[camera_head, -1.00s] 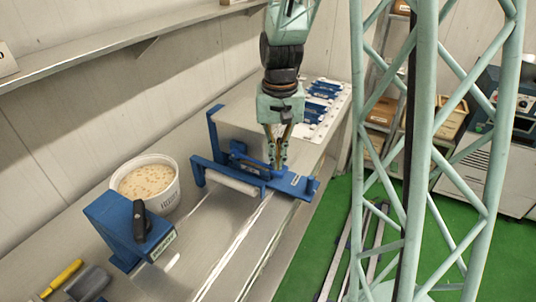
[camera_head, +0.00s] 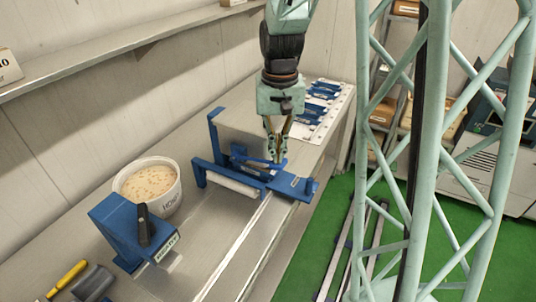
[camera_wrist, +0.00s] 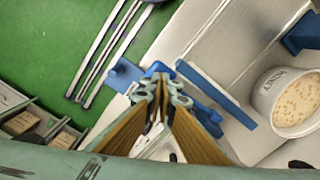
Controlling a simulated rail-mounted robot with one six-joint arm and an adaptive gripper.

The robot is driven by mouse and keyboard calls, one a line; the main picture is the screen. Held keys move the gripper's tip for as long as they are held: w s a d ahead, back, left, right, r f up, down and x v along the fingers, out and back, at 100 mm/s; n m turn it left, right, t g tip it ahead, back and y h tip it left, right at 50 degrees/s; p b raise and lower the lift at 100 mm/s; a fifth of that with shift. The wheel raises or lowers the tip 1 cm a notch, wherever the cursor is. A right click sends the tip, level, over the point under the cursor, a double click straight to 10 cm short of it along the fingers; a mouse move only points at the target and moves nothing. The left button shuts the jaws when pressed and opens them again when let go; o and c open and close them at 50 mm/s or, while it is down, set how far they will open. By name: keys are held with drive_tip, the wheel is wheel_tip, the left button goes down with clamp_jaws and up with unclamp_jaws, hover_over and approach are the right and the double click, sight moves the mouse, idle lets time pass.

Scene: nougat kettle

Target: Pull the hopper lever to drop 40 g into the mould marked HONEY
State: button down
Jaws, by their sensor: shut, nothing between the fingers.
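My gripper (camera_head: 277,160) is shut and empty, pointing down over a blue fixture (camera_head: 226,180) with a pale bar along its front. In the wrist view, its fingertips (camera_wrist: 162,80) overlap blue parts of the fixture; I cannot tell whether they touch. A blue box (camera_head: 117,215) with a black lever (camera_head: 143,222) stands at the lower left, apart from my gripper. It has a small label plate that I cannot read surely. A white tub (camera_head: 165,198) with speckled cream contents stands behind the box, and its marking seems to read HONEY in the wrist view (camera_wrist: 268,98).
A white board (camera_head: 335,112) with several blue pieces lies at the bench's far end. A yellow-handled tool (camera_head: 67,275) and a grey piece (camera_head: 94,284) lie at the lower left. The bench front beside the pale rails is clear. A wall shelf (camera_head: 120,50) runs above.

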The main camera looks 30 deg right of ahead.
drive_tip(key=shift+r+p, duration=1.7)
drive_tip(key=shift+r, duration=1.25)
drive_tip(key=shift+a, duration=0.1)
drive_tip(key=shift+s+a+r+b, duration=0.3)
drive_tip(key=shift+s+a+r, duration=0.05)
drive_tip(key=shift+r, duration=0.15)
drive_tip(key=s+a+r+n+t+b, duration=0.25)
drive_tip(key=s+a+r+b, duration=0.25)
drive_tip(key=s+a+r, duration=0.55)
drive_tip(key=s+a+f+n+b, duration=0.1)
drive_tip(key=s+a+b, duration=0.1)
drive_tip(key=s, duration=0.6)
drive_tip(key=s+a+f+n+t+b, duration=0.1)
drive_tip(key=s+a+n+b, duration=0.1)
drive_tip(key=s, duration=0.6)
drive_tip(key=shift+f+b, duration=0.15)
drive_tip(key=shift+b, duration=0.35)
